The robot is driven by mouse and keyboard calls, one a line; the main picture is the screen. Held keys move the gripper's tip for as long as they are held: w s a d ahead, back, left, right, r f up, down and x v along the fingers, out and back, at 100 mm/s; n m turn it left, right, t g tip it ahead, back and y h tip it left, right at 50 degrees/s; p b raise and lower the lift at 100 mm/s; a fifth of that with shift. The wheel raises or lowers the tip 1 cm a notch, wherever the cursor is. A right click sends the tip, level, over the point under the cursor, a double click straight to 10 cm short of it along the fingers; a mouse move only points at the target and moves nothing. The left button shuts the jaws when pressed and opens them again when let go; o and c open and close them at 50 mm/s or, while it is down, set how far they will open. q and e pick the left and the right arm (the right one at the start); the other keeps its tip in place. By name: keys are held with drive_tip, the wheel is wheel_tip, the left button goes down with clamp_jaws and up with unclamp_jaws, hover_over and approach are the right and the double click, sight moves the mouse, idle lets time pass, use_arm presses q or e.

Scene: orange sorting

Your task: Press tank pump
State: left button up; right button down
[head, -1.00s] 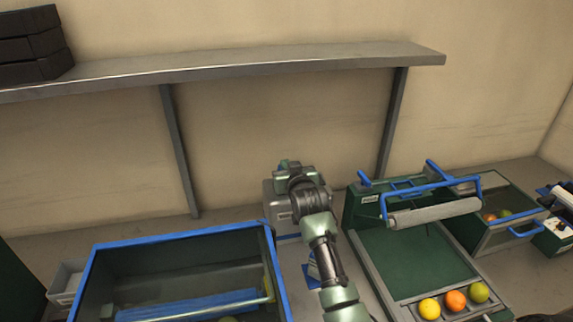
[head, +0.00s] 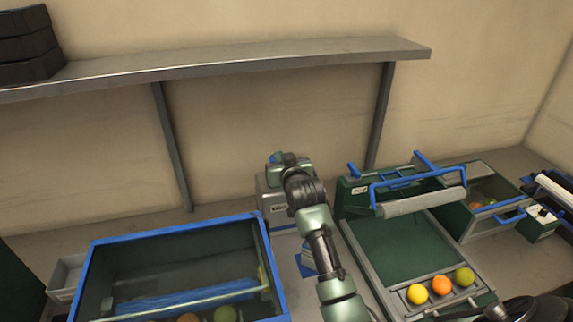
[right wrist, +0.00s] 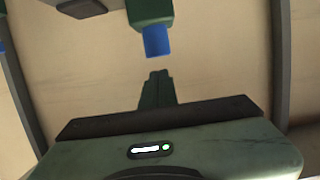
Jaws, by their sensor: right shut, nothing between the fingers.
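The tank (head: 272,204) is a grey box with a label on its front, standing on the counter below the shelf. My right gripper (head: 288,161) is over the top of the tank, and my dark wrist hides part of it. In the right wrist view the shut, empty fingertips (right wrist: 157,76) point toward the wall. A green part with a blue end (right wrist: 157,40), which looks like the pump head, sits just beyond the fingertips in the picture. I cannot tell whether they touch.
A blue-rimmed bin (head: 178,231) stands left of my arm. A green tray (head: 395,248) with a roller and several fruits is to the right, with a blue-handled bin (head: 487,236) beyond. A shelf (head: 240,63) runs above the tank.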

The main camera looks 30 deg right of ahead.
drive_tip(key=b+v, duration=0.1)
drive_tip(key=v, duration=0.6)
drive_tip(key=shift+b, duration=0.4)
idle(0.3)
idle(0.6)
